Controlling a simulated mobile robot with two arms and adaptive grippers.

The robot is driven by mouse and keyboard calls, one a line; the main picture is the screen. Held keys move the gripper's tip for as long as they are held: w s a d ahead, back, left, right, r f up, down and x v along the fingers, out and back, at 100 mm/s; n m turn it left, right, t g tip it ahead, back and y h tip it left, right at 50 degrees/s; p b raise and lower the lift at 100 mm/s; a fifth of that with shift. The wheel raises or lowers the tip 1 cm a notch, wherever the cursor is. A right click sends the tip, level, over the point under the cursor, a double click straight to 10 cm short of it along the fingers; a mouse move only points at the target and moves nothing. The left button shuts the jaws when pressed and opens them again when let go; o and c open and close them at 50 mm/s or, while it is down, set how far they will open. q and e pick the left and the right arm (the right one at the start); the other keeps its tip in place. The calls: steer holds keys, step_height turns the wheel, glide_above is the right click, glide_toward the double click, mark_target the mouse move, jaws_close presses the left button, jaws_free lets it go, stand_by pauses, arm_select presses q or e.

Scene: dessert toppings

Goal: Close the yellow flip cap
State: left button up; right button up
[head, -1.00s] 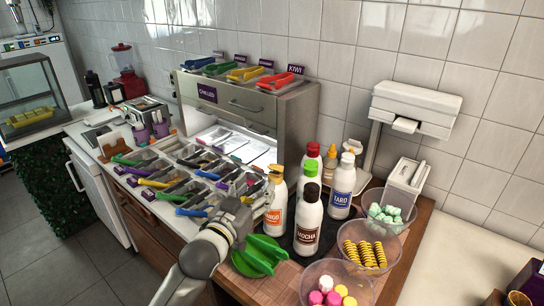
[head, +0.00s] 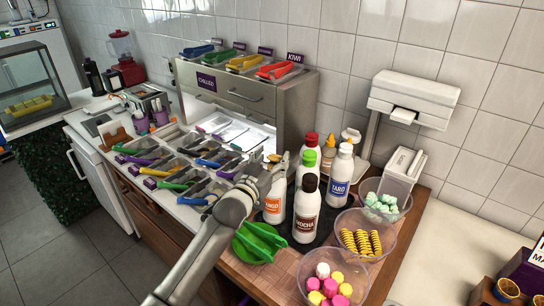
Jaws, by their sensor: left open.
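The white mango bottle (head: 272,208) with an orange label stands upright at the left front of the bottle group. Its yellow flip cap (head: 275,158) shows only as a small patch at the top, mostly hidden by my gripper. I cannot tell how far its lid is open. My left gripper (head: 276,168) is open at the top of this bottle, beside or around the cap. I cannot tell whether it touches. My right gripper is not in view.
The mocha bottle (head: 306,210), taro bottle (head: 341,176) and green- and red-capped bottles stand close on the right. Topping bins (head: 190,165) fill the left. Clear bowls (head: 365,240) stand at the right.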

arm_select(q)
steer(key=shift+w+d, duration=0.1)
steer(key=shift+w, duration=0.2)
steer(key=c, duration=1)
steer(key=f+b, duration=0.1)
steer(key=b, duration=0.2)
steer(key=shift+s+t, duration=0.15)
steer(key=shift+t, duration=0.25)
steer(key=shift+r+b, duration=0.1)
steer(key=shift+b, duration=0.5)
steer(key=shift+r, duration=0.15)
steer(key=o, duration=1)
